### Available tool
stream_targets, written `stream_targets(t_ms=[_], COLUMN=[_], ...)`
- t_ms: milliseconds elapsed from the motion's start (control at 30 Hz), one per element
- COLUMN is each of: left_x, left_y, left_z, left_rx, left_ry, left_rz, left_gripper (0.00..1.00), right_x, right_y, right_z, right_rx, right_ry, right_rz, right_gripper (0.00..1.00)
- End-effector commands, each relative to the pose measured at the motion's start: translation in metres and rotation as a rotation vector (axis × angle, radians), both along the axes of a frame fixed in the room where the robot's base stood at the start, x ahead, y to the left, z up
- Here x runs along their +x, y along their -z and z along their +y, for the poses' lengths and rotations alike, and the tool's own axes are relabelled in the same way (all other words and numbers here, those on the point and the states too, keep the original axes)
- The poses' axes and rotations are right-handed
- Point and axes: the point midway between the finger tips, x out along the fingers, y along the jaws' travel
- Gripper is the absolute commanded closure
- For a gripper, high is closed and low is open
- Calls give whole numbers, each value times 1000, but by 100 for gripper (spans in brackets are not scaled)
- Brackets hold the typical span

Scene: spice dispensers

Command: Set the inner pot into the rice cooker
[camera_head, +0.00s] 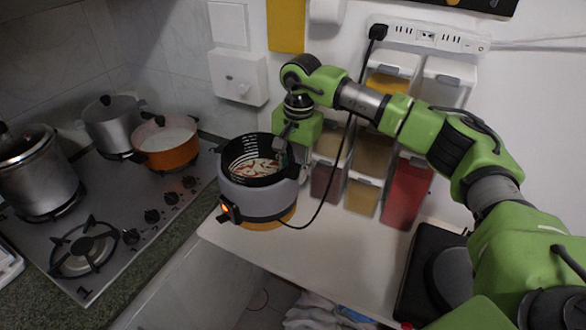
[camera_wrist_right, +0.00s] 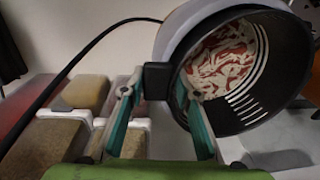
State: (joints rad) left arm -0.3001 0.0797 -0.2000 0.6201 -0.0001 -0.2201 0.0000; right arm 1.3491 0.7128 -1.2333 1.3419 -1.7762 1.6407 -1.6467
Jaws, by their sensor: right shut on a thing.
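The inner pot (camera_head: 235,153) is black with pale marks on its inner wall and a red-and-white patterned bottom. It is at the grey rice cooker (camera_head: 258,204), with its dark wall showing above the grey body; I cannot tell how deep it sits. My right gripper (camera_head: 284,158) is at the pot's right side, shut on its rim. In the right wrist view, the fingers (camera_wrist_right: 158,92) straddle the edge, one inside the pot (camera_wrist_right: 262,75) and one outside, near a black block. The rice cooker's pale body shows behind the pot (camera_wrist_right: 178,35). My left gripper is not in view.
The cooker stands on a white counter (camera_head: 330,250) with an orange light lit and a black cord running up to a power strip (camera_head: 430,37). Spice dispensers (camera_head: 365,155) stand close behind at right. A stove (camera_head: 110,225) with several pots is at left.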

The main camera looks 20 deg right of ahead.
Motion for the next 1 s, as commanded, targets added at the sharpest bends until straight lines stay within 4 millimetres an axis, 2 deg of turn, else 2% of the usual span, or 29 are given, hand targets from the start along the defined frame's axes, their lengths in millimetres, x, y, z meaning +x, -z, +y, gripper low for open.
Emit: stream_targets(t_ms=[267, 300, 367, 733, 867, 1000], left_x=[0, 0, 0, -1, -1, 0], left_y=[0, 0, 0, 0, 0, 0], left_z=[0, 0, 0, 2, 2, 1], left_rx=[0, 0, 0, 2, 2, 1], left_ry=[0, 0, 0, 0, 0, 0], left_rz=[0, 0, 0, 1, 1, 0], left_gripper=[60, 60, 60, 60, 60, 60], right_x=[0, 0, 0, -2, -1, -2], right_y=[-1, -1, 0, 3, -11, -38], right_z=[1, 1, 1, -1, -1, -2], right_rx=[3, 3, 2, -4, -2, -1], right_ry=[-1, -1, -1, -1, 0, 0], right_rz=[-2, -2, -1, 10, 4, 2], right_gripper=[100, 68, 53, 51, 51, 51])
